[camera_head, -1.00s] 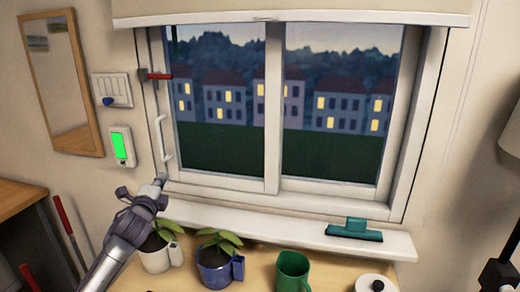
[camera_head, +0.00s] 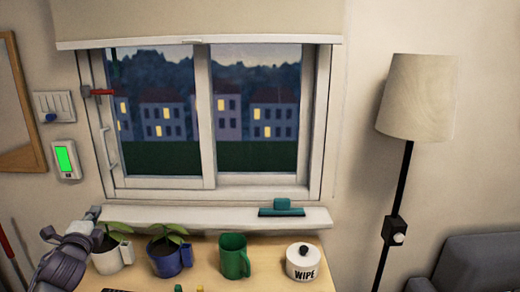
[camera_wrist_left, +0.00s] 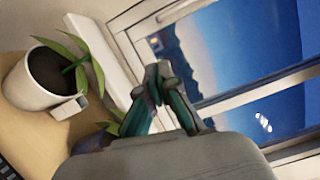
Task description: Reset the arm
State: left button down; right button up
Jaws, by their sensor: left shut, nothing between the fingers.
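My left gripper (camera_head: 93,213) is in the lower left of the head view, in front of the left end of the window sill and beside the white plant pot. In the left wrist view its fingers (camera_wrist_left: 160,75) are together with nothing between them, and the window lies behind them. My right gripper is in neither view.
A white potted plant (camera_head: 109,258), a blue potted plant (camera_head: 165,260), a green mug (camera_head: 233,258) and a white WIPE canister (camera_head: 302,264) stand below the sill (camera_head: 220,218). A teal squeegee (camera_head: 282,208) lies on the sill. A floor lamp (camera_head: 415,100) stands right.

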pick_arm(q)
jog(key=s+d+f+n+g+h, duration=0.1)
jog(key=s+d+f+n+g, duration=0.3)
jog(key=s+d+f, duration=0.6)
jog(key=s+d+f+n+g+h, duration=0.1)
jog(key=s+d+f+n+g, duration=0.3)
jog(key=s+f, duration=0.55)
jog(key=s+d+f+n+g+h, duration=0.15)
jog(key=s+d, duration=0.25)
jog(key=s, duration=0.4)
jog(key=s+d+f+n+g, duration=0.3)
jog(key=s, duration=0.4)
jog(key=s+d+f+n+g+h, duration=0.1)
jog(key=s+d+f+n+g, duration=0.2)
jog(key=s, duration=0.5)
jog(key=s+x, duration=0.2)
jog(key=x, duration=0.9)
jog(key=s+f+x, duration=0.1)
jog(key=s+x, duration=0.2)
jog(key=x, duration=0.9)
jog(key=s+a+f+g, duration=0.1)
jog(key=s+a+f, duration=0.1)
jog(key=s+f, duration=1.5)
jog(key=shift+a+f+m, duration=0.35)
jog(key=shift+f, duration=0.2)
jog(key=shift+s, duration=0.2)
